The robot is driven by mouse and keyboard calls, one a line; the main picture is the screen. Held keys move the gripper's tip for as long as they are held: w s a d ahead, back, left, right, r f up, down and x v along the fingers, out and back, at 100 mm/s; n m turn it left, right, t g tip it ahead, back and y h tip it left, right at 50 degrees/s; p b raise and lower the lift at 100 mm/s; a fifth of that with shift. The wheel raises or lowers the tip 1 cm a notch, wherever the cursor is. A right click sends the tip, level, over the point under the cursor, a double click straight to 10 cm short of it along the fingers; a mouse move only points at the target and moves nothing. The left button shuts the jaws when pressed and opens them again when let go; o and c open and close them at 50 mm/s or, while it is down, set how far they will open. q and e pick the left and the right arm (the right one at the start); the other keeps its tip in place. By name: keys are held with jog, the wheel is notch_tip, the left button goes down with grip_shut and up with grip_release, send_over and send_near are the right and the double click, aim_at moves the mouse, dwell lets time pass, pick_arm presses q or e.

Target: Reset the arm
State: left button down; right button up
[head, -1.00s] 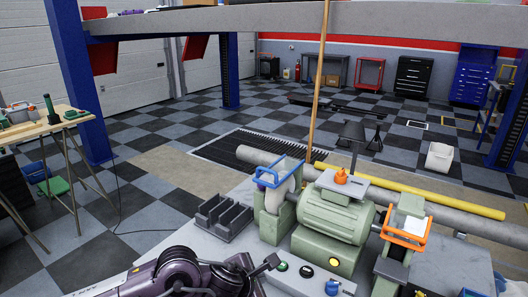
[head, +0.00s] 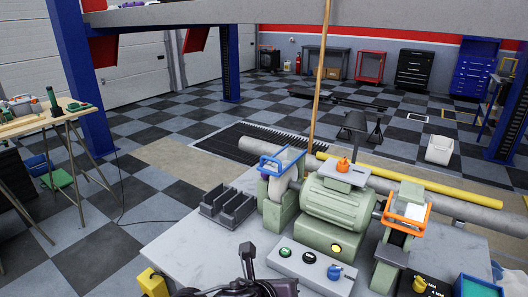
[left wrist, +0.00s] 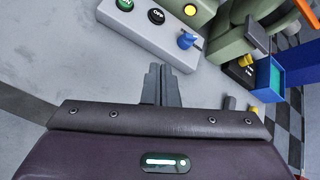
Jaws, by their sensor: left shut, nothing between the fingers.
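My left arm shows dark purple at the bottom middle of the head view, with the left gripper (head: 247,255) pointing up in front of the control box. In the left wrist view the left gripper's two grey fingers (left wrist: 161,84) are together with nothing between them, over the bare grey bench top near the edge of the control box (left wrist: 150,28). The control box (head: 312,268) carries a green button, a black button and a blue knob. My right gripper is in neither view.
A green bench grinder (head: 335,212) with blue and orange guards stands on the grey bench (head: 190,255). A dark slotted block (head: 228,207) sits to its left. A blue bin (head: 478,287) is at the bottom right. The bench's left part is mostly clear.

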pick_arm(q)
jog(key=s+a+f+n+g+y, duration=0.4)
jog(key=s+a+n, duration=0.6)
jog(key=n, duration=0.8)
jog(key=s+a+f+n+g+y, duration=0.15)
jog(key=s+a+f+n, duration=0.4)
jog(key=a+n, duration=1)
notch_tip(320, 180, down, 30)
jog(key=s+d+f+n+g, duration=0.1)
jog(key=s+d, duration=0.1)
jog(key=s, duration=0.1)
jog(key=s+a+f, duration=0.1)
jog(key=s+f, duration=0.7)
jog(key=s, duration=0.1)
jog(key=s+a+f+g, duration=0.1)
jog(key=s+a+f, duration=0.1)
jog(key=s+f, duration=0.6)
jog(key=shift+s+a+f, duration=0.3)
jog(key=shift+s+f, duration=0.1)
jog(key=shift+s, duration=0.6)
